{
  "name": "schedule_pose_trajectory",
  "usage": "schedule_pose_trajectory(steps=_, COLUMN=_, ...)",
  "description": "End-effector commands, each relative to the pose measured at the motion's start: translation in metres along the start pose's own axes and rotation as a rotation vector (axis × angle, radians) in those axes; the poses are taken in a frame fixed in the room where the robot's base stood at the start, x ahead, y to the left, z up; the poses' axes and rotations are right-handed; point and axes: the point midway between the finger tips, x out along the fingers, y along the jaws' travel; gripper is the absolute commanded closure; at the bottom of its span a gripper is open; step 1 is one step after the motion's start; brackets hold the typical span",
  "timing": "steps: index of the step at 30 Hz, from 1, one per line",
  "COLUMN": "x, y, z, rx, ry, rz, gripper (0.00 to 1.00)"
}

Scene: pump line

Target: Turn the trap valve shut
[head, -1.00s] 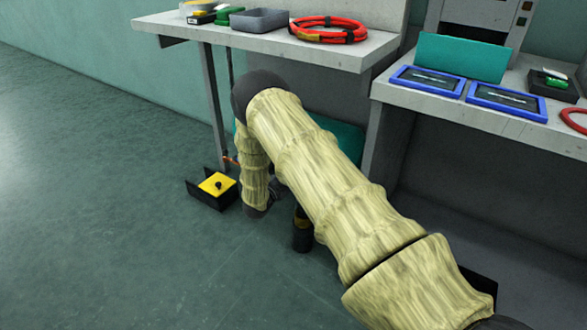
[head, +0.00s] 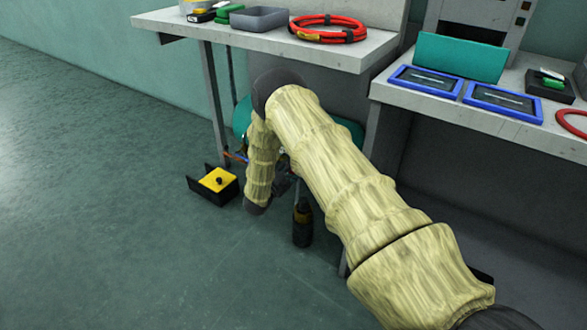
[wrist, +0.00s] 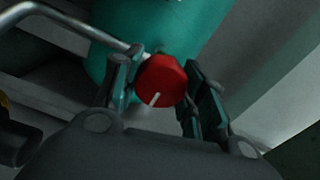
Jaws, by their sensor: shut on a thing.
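The trap valve's red knob (wrist: 163,82) is in the middle of the wrist view, in front of a teal tank (wrist: 160,30). A short white mark shows on its lower face. My gripper (wrist: 158,76) has one finger on each side of the knob and is shut on it. In the head view the teal tank (head: 242,116) stands under the bench, mostly behind my arm. The valve is hidden there, and only a dark part of my gripper (head: 283,184) shows.
A black bracket with a yellow block (head: 217,180) lies on the floor at left. A dark bottle (head: 302,224) stands on the floor beside my arm. The bench (head: 180,22) above carries a grey bin (head: 259,19) and a red hose coil (head: 328,29). A grey pipe (wrist: 75,22) runs close to the knob.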

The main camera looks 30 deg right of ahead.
Motion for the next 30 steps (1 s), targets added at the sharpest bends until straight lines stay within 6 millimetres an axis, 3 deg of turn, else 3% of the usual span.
schedule_pose_trajectory(steps=5, x=-0.001, y=0.0, z=0.001, rx=0.001, ry=-0.002, rz=0.001, gripper=0.83)
schedule_pose_trajectory(steps=6, x=-0.001, y=0.0, z=0.001, rx=0.0, ry=-0.002, rz=0.001, gripper=0.54)
schedule_pose_trajectory(steps=9, x=-0.001, y=0.0, z=0.001, rx=0.0, ry=-0.001, rz=0.001, gripper=0.37)
schedule_pose_trajectory(steps=22, x=-0.006, y=0.0, z=0.0, rx=-0.001, ry=-0.001, rz=0.001, gripper=0.37)
schedule_pose_trajectory(steps=30, x=-0.046, y=0.0, z=0.001, rx=-0.001, ry=-0.002, rz=0.002, gripper=0.37)
